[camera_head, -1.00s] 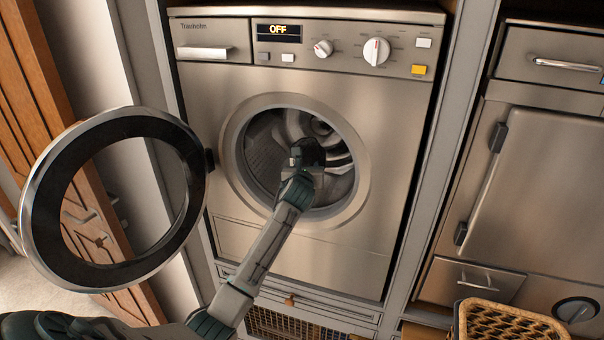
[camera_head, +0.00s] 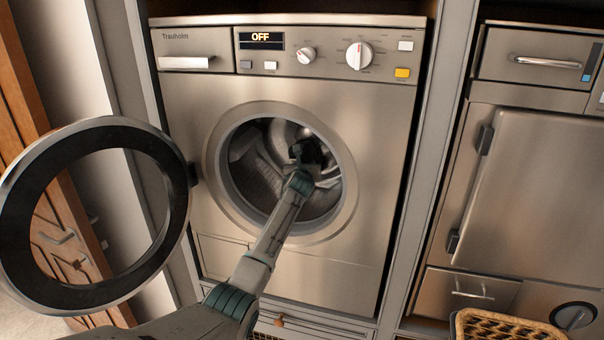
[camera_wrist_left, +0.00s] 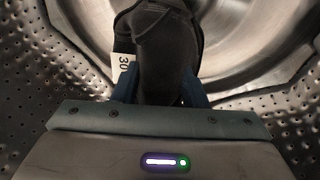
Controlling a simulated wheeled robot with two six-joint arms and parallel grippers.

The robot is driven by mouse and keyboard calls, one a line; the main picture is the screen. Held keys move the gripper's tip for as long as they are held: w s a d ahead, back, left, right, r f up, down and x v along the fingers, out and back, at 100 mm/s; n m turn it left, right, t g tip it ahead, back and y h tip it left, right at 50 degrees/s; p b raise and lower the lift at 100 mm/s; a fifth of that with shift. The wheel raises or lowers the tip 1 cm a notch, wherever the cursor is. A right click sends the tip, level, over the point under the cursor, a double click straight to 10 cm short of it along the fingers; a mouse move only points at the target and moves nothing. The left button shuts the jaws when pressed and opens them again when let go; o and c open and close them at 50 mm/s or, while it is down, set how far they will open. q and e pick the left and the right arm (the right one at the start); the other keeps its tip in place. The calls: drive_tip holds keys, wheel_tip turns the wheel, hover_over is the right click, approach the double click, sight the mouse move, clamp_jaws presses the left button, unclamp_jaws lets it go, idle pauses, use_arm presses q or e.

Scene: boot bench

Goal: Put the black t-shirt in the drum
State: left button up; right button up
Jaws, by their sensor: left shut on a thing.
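The black t-shirt (camera_wrist_left: 163,48) is bunched between the two fingers of my left gripper (camera_wrist_left: 160,88) in the left wrist view. A white tag marked 30 shows beside it. In the head view my left gripper (camera_head: 309,154) is inside the open drum (camera_head: 254,172), reached through the round door opening. The wrist hides part of the dark shape at its tip there. Perforated metal of the drum (camera_wrist_left: 60,75) surrounds the shirt in the left wrist view. I cannot tell whether the shirt touches the drum's back. My right gripper is not in view.
The washer door (camera_head: 18,225) hangs wide open at the left. The washer's display (camera_head: 261,38) reads OFF. A wicker basket (camera_head: 500,325) shows at the bottom right, in front of a steel appliance (camera_head: 535,200).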

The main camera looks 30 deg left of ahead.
use_arm(q)
drive_tip(key=shift+w, duration=0.2)
drive_tip(key=o, duration=1.4)
drive_tip(key=shift+c, duration=0.2)
drive_tip(key=shift+s, duration=0.1)
drive_tip(key=shift+s+d, duration=0.2)
drive_tip(key=shift+s, duration=0.25)
drive_tip(key=b+v, duration=0.3)
drive_tip(key=v, duration=0.6)
drive_tip(key=shift+s+d+r, duration=0.2)
drive_tip(key=shift+s, duration=0.15)
